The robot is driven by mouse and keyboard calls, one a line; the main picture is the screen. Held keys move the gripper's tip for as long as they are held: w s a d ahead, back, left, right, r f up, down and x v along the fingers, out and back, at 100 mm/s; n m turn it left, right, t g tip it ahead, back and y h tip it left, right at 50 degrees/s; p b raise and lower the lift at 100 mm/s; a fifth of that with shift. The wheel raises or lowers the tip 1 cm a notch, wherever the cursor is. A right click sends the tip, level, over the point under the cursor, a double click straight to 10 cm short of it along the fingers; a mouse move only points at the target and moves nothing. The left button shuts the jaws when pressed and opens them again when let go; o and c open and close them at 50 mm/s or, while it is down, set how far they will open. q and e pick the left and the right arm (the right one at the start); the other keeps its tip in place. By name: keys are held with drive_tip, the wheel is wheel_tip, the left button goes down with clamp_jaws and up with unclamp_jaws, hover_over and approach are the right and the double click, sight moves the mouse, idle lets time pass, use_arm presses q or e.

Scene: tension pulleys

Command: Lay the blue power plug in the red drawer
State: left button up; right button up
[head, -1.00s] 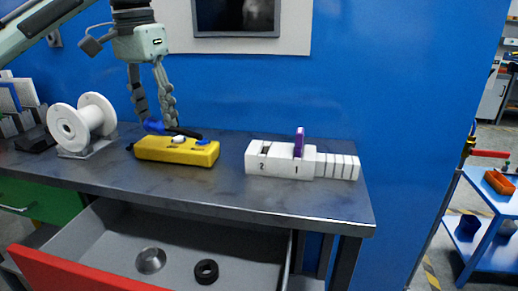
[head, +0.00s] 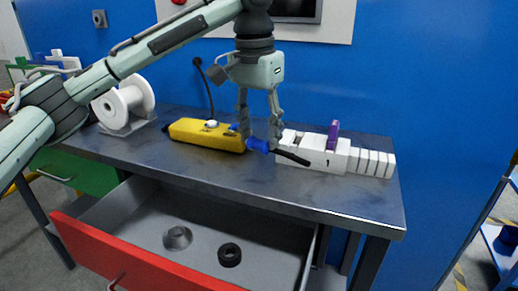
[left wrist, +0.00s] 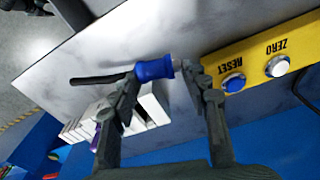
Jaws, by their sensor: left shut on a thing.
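The blue power plug (head: 258,145) with its short black cord end is between the fingers of my left gripper (head: 259,142), above the bench top. The plug also shows in the left wrist view (left wrist: 154,69), where the left gripper (left wrist: 160,85) is shut on it and the black cord points left. The red drawer (head: 140,255) stands open below the bench's front edge, in front of and below the gripper. It holds a grey metal cone-like part (head: 177,238) and a black ring (head: 229,255). My right gripper is not in view.
A yellow box (head: 205,137) with buttons lies left of the gripper. A white numbered block holder (head: 345,157) with a purple piece (head: 333,133) stands right. A white spool (head: 124,103) is at the left, above a green drawer (head: 75,172). The bench's front strip is clear.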

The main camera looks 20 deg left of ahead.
sight(259, 151)
use_arm(q)
drive_tip(key=shift+f, duration=2)
drive_tip(key=o, duration=1.1)
drive_tip(key=shift+f, duration=0.1)
drive_tip(key=shift+o, duration=0.2)
